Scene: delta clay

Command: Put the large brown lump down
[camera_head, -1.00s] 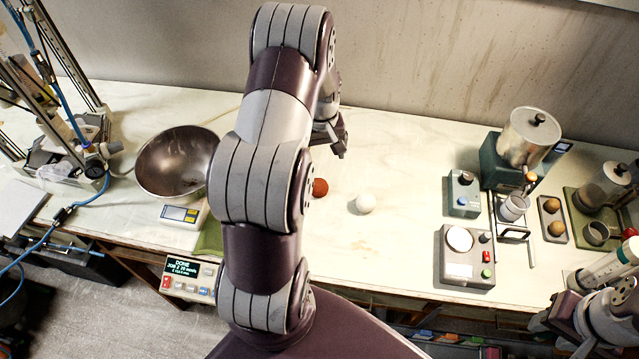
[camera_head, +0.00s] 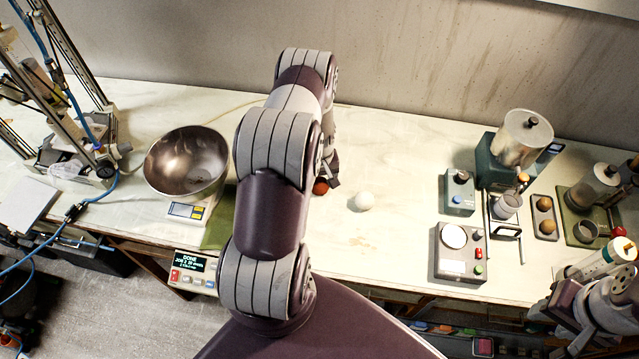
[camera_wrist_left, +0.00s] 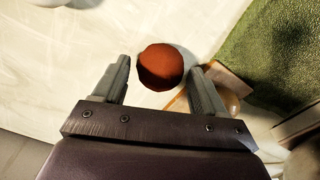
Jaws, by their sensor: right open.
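The large brown lump is a round reddish-brown ball (camera_head: 320,187) on the pale worktop, partly hidden by my left arm in the head view. In the left wrist view the lump (camera_wrist_left: 160,67) lies between and just beyond my left fingertips (camera_wrist_left: 158,72), with gaps at both sides. The left gripper is open, and in the head view (camera_head: 331,178) it is low over the worktop, mostly hidden. My right gripper (camera_head: 545,318) is open at the lower right, far from the lump.
A white ball (camera_head: 364,201) lies right of the lump. A metal bowl (camera_head: 187,163) sits on a scale (camera_head: 187,211) at left, near a green mat (camera_head: 218,226). Devices and a tray (camera_head: 544,217) with brown balls stand at right.

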